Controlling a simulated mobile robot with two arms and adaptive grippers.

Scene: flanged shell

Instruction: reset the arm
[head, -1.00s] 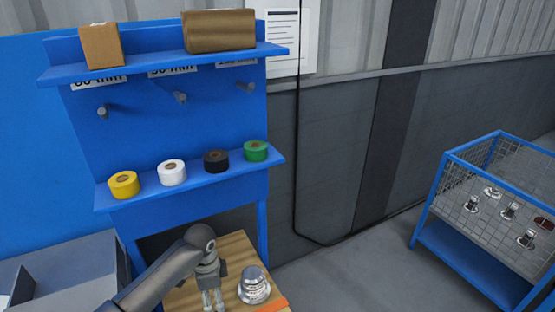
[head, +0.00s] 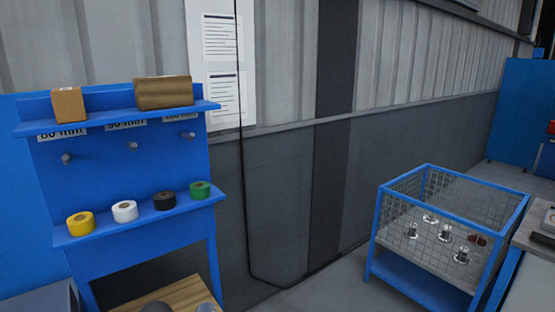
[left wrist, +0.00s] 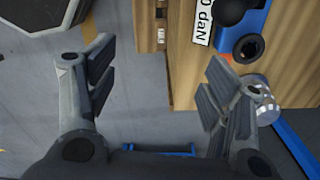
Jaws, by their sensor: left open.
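My left gripper (left wrist: 160,82) is open and empty in the left wrist view, with its two fingers wide apart. A silvery metal flanged shell (left wrist: 264,98) shows just right of the right finger, partly hidden by it. I cannot tell whether they touch. In the head view only the top of the shell (head: 205,308) shows at the bottom edge, on the wooden bench top (head: 188,293). A dark piece of my left arm shows beside it, and the gripper itself is out of that view. My right gripper is in neither view.
A blue rack (head: 130,180) holds yellow, white, black and green tape rolls, with two cardboard boxes above. A blue-framed wire basket (head: 450,195) with several metal parts stands at the right, near a table (head: 535,235). Floor between rack and basket is clear.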

